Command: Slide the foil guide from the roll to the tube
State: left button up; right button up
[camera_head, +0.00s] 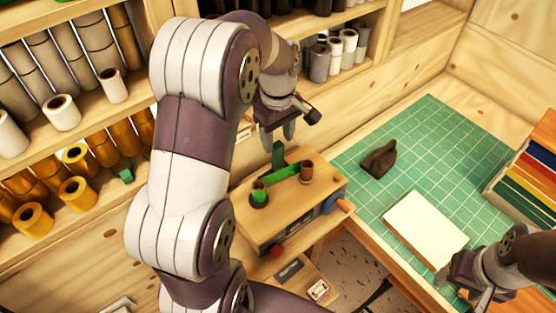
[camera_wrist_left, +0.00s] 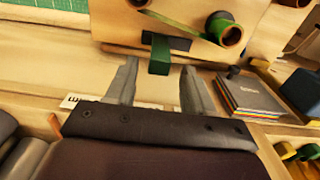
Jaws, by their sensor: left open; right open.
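A wooden machine (camera_head: 290,215) carries a green-wrapped roll (camera_head: 259,194) at its left and a brown tube (camera_head: 306,171) at its right. A green foil band (camera_head: 284,175) spans between them. A green upright tab (camera_head: 278,155), apparently the foil guide, stands at the machine's back edge. In the left wrist view the tab (camera_wrist_left: 160,57) hangs below a dark slot, and the roll (camera_wrist_left: 225,30) is at upper right. My left gripper (camera_head: 279,139) is open, its fingertips close to the tab, one on each side; contact cannot be told. My right gripper (camera_head: 468,285) is at lower right, away from the machine.
A green cutting mat (camera_head: 440,140) holds a dark block (camera_head: 379,160) and a pale book (camera_head: 425,228). Shelves of foil rolls (camera_head: 75,155) line the left and back. A stack of coloured sheets (camera_wrist_left: 250,94) lies near my left gripper.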

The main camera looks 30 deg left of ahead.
pick_arm(q)
notch_tip(320, 180, down, 4)
jog(key=shift+f+p, duration=0.2)
jog(key=shift+p, duration=0.85)
jog(key=shift+f, duration=0.5)
grip_shut()
jog(key=shift+w+r, duration=0.1)
jog(key=shift+w+d, duration=0.25)
jog(key=shift+w, duration=0.35)
jog(key=shift+s, duration=0.1)
grip_release()
jog(key=shift+a, duration=0.1)
jog(key=shift+w+d, duration=0.2)
notch_tip(320, 180, up, 5)
jog(key=b, duration=0.2)
notch_tip(320, 180, up, 8)
jog(key=p, duration=0.6)
send_over(284, 147)
jog(key=w, duration=0.1)
jog(key=shift+a+f, duration=0.2)
jog(key=shift+a, duration=0.2)
pick_arm(e)
jog(key=r, duration=0.2)
jog(key=w+r, duration=0.1)
jog(key=r, duration=0.2)
jog(key=shift+w+d+r, duration=0.15)
jog(key=shift+d+r, duration=0.1)
jog(key=shift+r, duration=0.1)
